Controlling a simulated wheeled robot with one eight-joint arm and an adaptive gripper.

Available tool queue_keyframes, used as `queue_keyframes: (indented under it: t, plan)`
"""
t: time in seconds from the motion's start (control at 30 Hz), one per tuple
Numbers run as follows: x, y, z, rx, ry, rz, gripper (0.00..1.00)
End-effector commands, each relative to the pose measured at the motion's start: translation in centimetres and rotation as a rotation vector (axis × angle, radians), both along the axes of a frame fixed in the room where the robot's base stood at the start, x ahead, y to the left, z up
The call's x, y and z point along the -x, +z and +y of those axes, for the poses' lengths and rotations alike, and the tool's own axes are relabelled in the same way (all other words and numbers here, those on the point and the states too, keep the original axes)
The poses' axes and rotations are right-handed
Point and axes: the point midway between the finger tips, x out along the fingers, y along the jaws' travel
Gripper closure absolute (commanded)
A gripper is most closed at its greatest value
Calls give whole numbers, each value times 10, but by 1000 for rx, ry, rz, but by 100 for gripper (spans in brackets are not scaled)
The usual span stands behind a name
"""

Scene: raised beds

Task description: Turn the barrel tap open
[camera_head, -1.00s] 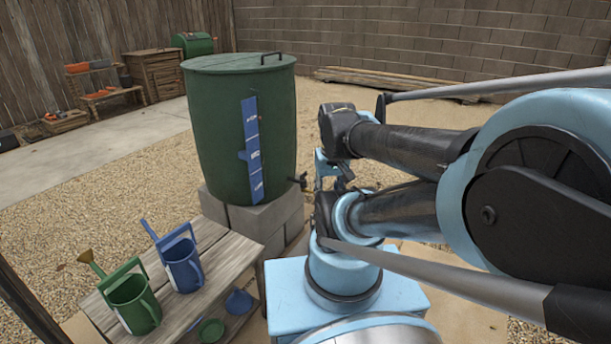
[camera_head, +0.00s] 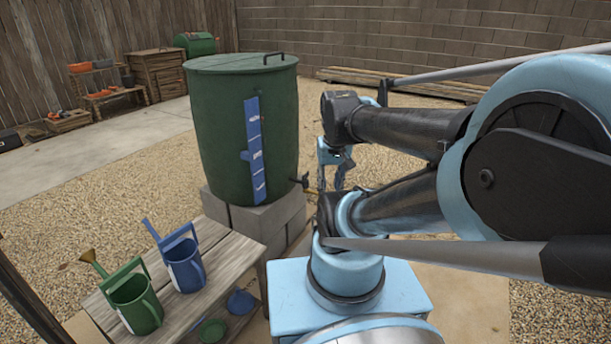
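The green rain barrel (camera_head: 222,130) stands on grey blocks, left of centre. A blue strip with white marks runs down its front. The barrel tap (camera_head: 309,188) sticks out low on the barrel's right side, small, with a dark upper part and a brass-coloured spout. Whether its handle is turned is too small to tell. My gripper (camera_head: 332,184) hangs pointing down just right of the tap. Its fingers look spread, with gravel showing between them, and it appears empty. It looks apart from the tap, though the depth between them is hard to judge.
A wooden bench (camera_head: 224,262) at the front left holds a green watering can (camera_head: 134,302) and a blue watering can (camera_head: 183,265). Grey blocks (camera_head: 262,222) support the barrel. Open gravel lies behind my arm, with planks (camera_head: 400,84) along the block wall.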

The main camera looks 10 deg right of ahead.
Motion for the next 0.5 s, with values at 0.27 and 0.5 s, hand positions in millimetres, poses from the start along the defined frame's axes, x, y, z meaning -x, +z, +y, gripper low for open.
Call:
queue_keyframes:
  t: [0.27,0.5]
  plan:
    - [-54,36,1,-16,-91,26,72]
    - [-106,55,1,-28,-172,48,72]
